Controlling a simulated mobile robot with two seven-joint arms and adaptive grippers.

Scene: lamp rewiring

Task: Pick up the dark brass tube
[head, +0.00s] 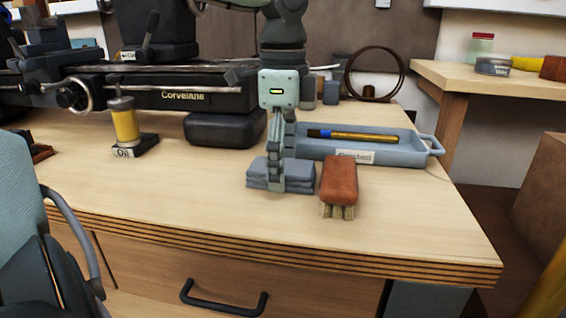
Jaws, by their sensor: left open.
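A slim brass-coloured tube (365,136), with a blue band and a dark left end, lies lengthwise in a blue-grey tray (404,155). It is the only tube-like brass piece I can make out on the bench. My left gripper (276,186) points down, left of the tube and apart from it. It is open, seen nearly edge-on, with its fingertips over or in front of a stack of folded grey-blue cloths (301,174). Whether it touches the cloths I cannot tell. My right gripper is not in view.
A wooden brush (339,181) stands in front of the tray. A lathe (185,92) fills the back left, with an oil bottle (125,122) before it. A dark ring (375,72) stands behind the tray. The bench front (180,195) is clear.

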